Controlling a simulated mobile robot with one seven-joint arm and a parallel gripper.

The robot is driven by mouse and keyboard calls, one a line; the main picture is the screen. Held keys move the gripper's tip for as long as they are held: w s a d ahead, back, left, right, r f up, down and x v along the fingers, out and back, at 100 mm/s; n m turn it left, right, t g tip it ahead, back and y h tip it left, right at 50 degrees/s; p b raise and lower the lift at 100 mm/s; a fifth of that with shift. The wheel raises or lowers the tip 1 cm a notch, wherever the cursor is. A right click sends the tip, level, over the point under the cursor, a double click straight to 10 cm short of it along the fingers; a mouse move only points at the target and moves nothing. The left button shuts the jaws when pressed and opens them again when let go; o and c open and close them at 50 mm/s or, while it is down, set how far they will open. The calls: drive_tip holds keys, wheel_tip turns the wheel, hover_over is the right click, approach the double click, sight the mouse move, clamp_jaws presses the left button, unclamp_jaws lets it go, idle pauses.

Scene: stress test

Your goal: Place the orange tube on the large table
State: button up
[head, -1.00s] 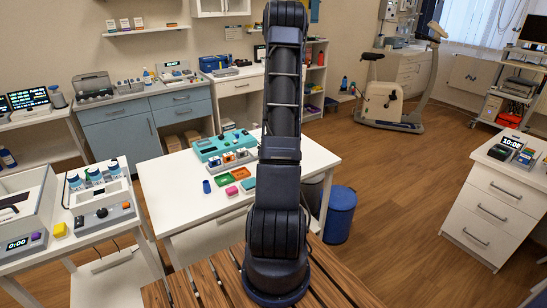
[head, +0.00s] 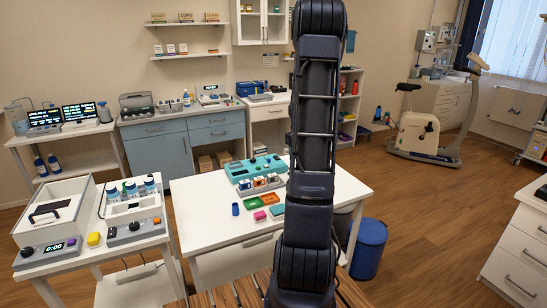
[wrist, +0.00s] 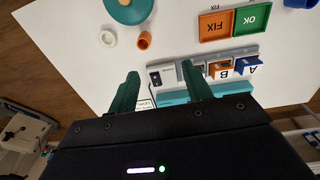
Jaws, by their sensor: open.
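An orange tube (wrist: 145,40) is on the white table (wrist: 75,55) at the top left of the wrist view, its hollow end showing. My gripper (wrist: 160,80) is open and empty, its two green fingers apart, and the tube lies beyond the fingertips, not between them. The same white table (head: 215,230) stands in the middle of the head view. I cannot see the tube in the head view, where my arm covers part of the table. My gripper is not visible there.
Beside the tube are a white ring (wrist: 107,38) and a teal round object (wrist: 125,10). An orange FIX tray (wrist: 216,25), a green OK tray (wrist: 251,18) and lettered blocks (wrist: 235,69) lie to the right. A blue bin (head: 368,248) stands by the table.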

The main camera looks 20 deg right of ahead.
drive_tip(key=s+a+r+t, duration=0.1)
drive_tip(key=s+a+r, duration=0.4)
drive_tip(key=a+r, duration=0.35)
drive_tip(key=s+a+r+t, duration=0.1)
drive_tip(key=s+a+r, duration=0.4)
drive_tip(key=a+r, duration=0.3)
drive_tip(key=s+a+r+t, duration=0.1)
drive_tip(key=s+a, duration=0.5)
drive_tip(key=s, duration=0.3)
drive_tip(key=s+a+r+t, duration=0.1)
drive_tip(key=s+a, duration=0.5)
drive_tip(key=s, duration=0.4)
drive_tip(key=shift+a+r, duration=0.2)
drive_tip(key=shift+r, duration=0.2)
